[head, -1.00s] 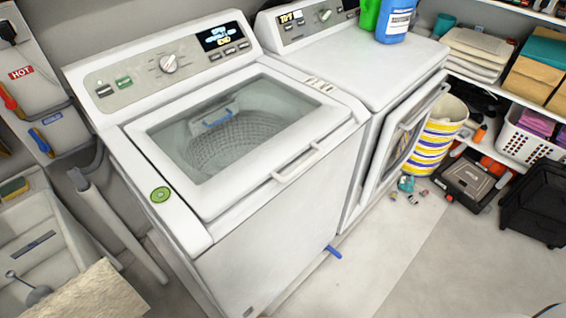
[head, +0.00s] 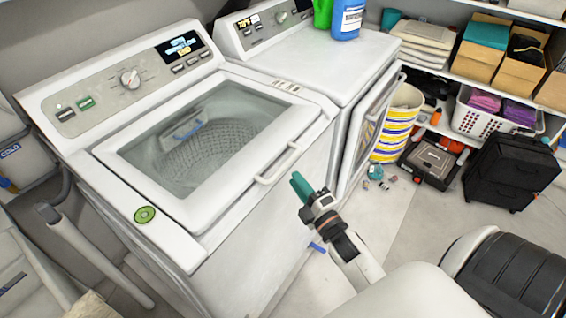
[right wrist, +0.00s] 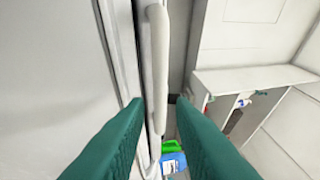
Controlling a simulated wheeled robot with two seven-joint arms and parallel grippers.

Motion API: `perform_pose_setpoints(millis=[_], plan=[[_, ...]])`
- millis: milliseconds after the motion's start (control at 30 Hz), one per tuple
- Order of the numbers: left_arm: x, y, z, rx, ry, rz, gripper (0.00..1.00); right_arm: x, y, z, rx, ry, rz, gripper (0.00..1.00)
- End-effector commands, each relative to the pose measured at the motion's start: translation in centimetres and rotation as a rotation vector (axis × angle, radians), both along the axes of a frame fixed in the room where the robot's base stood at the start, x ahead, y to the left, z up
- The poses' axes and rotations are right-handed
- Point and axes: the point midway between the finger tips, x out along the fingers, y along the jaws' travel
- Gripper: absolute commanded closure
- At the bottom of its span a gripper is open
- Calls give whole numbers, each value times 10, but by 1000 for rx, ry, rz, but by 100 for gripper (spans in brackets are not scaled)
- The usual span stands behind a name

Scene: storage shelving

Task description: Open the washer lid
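The white washer (head: 215,250) stands at the left in the head view. Its lid (head: 185,205) with a glass window is closed, and the drum shows through it. A white bar handle (head: 278,164) runs along the lid's front edge. My right gripper (head: 300,186), with teal fingers, is just in front of the washer, near the right end of the handle. In the right wrist view its fingers (right wrist: 158,100) are spread apart, with the handle (right wrist: 159,65) ahead, lined up with the gap. I cannot tell whether they touch it. My left gripper is not in view.
A dryer (head: 335,65) with its door (head: 362,130) ajar stands right of the washer, bottles (head: 347,20) on top. A striped basket (head: 397,125), toolbox (head: 428,160) and black drawer unit (head: 510,170) are beyond. A sink (head: 25,280) is at lower left. Floor in front is mostly clear.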

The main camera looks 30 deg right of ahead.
Motion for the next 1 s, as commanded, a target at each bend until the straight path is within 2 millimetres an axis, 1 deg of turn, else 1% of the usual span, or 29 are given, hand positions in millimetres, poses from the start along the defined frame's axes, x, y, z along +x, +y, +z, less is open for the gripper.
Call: perform_pose_setpoints(millis=[33, 200, 300, 400, 533, 767, 900, 1000], plan=[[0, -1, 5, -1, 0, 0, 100, 12, 0, 6, -1, -4, 1, 78], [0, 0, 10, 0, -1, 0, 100, 42, 0, 10, 1, -1, 0, 78], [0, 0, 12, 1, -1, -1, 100, 54, -1, 11, 2, 0, 0, 78], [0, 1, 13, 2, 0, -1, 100, 62, 0, 11, 2, 1, 0, 78], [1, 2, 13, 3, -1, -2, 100, 66, 0, 11, 2, 2, 0, 78], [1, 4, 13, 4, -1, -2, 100, 66, 0, 11, 2, 2, 0, 78], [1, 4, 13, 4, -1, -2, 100, 66, 0, 11, 2, 2, 0, 100], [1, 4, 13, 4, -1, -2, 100, 66, 0, 11, 2, 2, 0, 100]])
